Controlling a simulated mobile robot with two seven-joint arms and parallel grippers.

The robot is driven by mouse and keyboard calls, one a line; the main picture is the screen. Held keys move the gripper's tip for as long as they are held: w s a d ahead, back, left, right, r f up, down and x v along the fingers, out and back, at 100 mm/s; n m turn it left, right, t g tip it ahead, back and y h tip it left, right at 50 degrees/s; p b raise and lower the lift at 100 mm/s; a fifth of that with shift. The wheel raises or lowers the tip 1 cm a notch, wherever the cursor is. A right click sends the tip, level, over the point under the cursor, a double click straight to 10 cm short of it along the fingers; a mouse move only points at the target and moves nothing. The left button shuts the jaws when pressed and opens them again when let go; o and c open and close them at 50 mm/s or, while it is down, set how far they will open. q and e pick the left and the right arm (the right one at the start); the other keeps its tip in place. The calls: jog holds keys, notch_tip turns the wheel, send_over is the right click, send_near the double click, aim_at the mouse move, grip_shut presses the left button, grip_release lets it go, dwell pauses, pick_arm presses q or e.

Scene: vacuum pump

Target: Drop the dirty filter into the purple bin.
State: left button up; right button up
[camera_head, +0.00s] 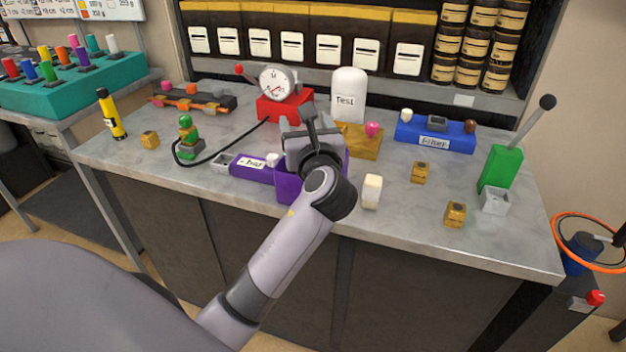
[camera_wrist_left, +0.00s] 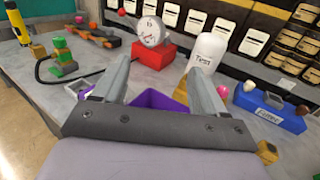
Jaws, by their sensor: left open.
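The purple bin (camera_head: 288,190) is on the table near its front edge, partly hidden by my left gripper (camera_head: 301,122). My left gripper is over the bin. In the left wrist view its two fingers (camera_wrist_left: 160,82) are spread apart with nothing between them, and the purple bin (camera_wrist_left: 158,100) shows between and below them. The inside of the bin is mostly hidden. I cannot pick out a dirty filter for certain. A cream block (camera_head: 371,191) stands on the table just right of the bin. My right gripper is not in view.
A purple labelled block (camera_head: 250,168) lies left of the bin. Behind stand a red-based gauge (camera_head: 284,103), a white "Test" bottle (camera_head: 348,97) and a gold box (camera_head: 359,142). A blue box (camera_head: 434,135) and a green lever block (camera_head: 499,169) are right.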

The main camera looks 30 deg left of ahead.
pick_arm(q)
jog(key=v, duration=0.4)
jog(key=shift+s+d, duration=0.25)
jog(key=shift+s, duration=0.05)
